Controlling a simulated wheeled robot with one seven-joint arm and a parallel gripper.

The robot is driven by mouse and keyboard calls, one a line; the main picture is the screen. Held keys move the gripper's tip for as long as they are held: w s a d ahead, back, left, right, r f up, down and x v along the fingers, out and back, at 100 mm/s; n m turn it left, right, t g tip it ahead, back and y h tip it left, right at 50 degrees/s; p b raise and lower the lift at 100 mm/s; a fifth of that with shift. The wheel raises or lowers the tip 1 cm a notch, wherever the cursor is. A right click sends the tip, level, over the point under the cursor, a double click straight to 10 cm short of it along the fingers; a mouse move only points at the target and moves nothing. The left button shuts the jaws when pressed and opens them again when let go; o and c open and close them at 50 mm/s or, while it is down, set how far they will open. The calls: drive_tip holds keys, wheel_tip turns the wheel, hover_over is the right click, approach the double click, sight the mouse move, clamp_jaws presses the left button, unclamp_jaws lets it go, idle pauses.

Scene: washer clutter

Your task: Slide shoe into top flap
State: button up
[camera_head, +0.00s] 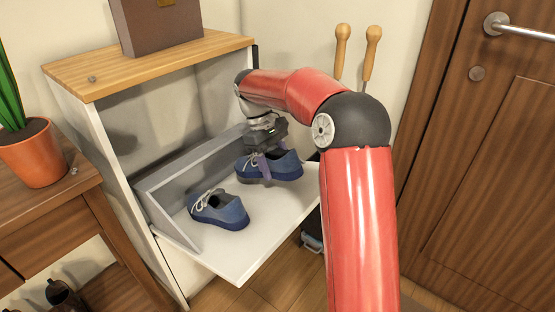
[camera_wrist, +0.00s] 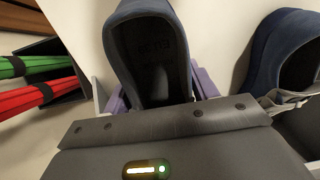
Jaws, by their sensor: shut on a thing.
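My gripper (camera_head: 262,165) is shut on a blue shoe (camera_head: 284,167) with a dark blue sole and light laces. In the head view the held shoe is at or just above the open white top flap (camera_head: 245,262); I cannot tell whether it touches. In the wrist view the held shoe (camera_wrist: 150,50) shows its dark opening between the purple fingers (camera_wrist: 160,98). A second blue shoe (camera_head: 220,212) lies on the flap to the left, nearer the front; part of it shows at the right of the wrist view (camera_wrist: 285,55).
The cabinet has a wooden top (camera_head: 150,62) with a brown box (camera_head: 160,25) on it. A potted plant (camera_head: 35,155) stands on a wooden table at left. Two wooden handles (camera_head: 342,42) (camera_head: 372,48) rise by the wall. A brown door (camera_head: 490,170) is at right.

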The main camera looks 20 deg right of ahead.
drive_tip(key=shift+w+a+f, duration=0.45)
drive_tip(key=shift+w+f, duration=0.2)
drive_tip(key=shift+f, duration=0.05)
drive_tip(key=shift+w+a+f, duration=0.4)
drive_tip(key=shift+w+f, duration=0.2)
drive_tip(key=shift+f, duration=0.15)
drive_tip(key=shift+w+a+f, duration=0.45)
drive_tip(key=shift+w+f, duration=0.2)
drive_tip(key=shift+f, duration=0.05)
drive_tip(key=o, duration=1.2)
drive_tip(key=shift+w, duration=0.1)
drive_tip(key=v, duration=0.7)
drive_tip(key=shift+a+r, duration=0.2)
drive_tip(key=shift+r, duration=0.15)
